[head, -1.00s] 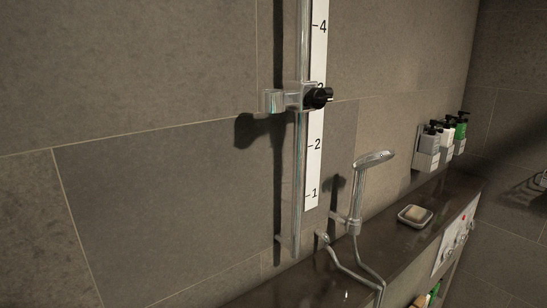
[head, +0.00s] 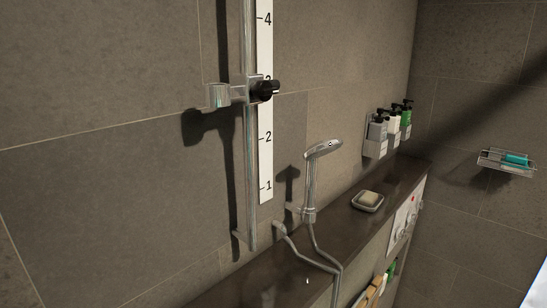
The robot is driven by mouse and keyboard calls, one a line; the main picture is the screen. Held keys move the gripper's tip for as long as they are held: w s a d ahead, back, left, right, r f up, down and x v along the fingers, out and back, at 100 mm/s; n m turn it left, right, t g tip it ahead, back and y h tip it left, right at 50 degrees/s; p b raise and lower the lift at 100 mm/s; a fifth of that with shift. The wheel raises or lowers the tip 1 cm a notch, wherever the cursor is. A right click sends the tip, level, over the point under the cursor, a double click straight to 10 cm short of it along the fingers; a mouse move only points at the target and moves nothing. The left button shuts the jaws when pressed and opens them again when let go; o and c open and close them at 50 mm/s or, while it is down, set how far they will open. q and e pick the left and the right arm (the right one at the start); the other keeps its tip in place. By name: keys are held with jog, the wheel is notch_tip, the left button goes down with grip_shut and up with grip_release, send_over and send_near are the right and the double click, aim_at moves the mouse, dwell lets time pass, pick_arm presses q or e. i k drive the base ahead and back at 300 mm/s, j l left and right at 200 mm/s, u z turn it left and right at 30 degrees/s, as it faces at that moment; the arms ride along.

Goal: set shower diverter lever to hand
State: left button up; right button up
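The control plate (head: 403,222) is a pale panel on the front face below the ledge, at the right of the head view. It carries small metal controls and a red mark. It is seen at a steep angle, so I cannot tell which control is the diverter lever or how it is set. The hand shower (head: 311,180) stands upright in a holder at the ledge, its hose (head: 325,258) hanging over the front. Neither of my grippers is in view.
A vertical rail (head: 250,150) with a slider (head: 243,92) and numbered strip (head: 265,120) is on the wall. The dark ledge (head: 330,225) bears a soap dish (head: 367,203). Dispensers (head: 390,130) hang behind. A wire basket (head: 506,161) is on the right wall. Bottles (head: 389,272) sit below the ledge.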

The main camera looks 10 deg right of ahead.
aim_at(421, 204)
jog(key=z, duration=1.35)
jog(key=i+u, duration=0.1)
jog(key=u, duration=0.25)
jog(key=i+l+u, duration=0.1)
jog(key=u, duration=0.3)
jog(key=i+l+u, duration=0.25)
jog(key=i+l, duration=0.15)
jog(key=l, duration=0.2)
jog(key=i+l+u, duration=0.1)
jog(key=l, duration=0.25)
jog(key=i+l+u, duration=0.1)
jog(key=i+l, duration=0.15)
jog(key=i+l+u, duration=0.15)
jog(key=l, duration=0.3)
jog(key=i+l, duration=0.15)
jog(key=l, duration=0.2)
jog(key=i+l, duration=0.1)
jog(key=l, duration=0.2)
jog(key=i+l, duration=0.15)
jog(key=l, duration=0.2)
jog(key=i+l, duration=0.15)
jog(key=l, duration=0.2)
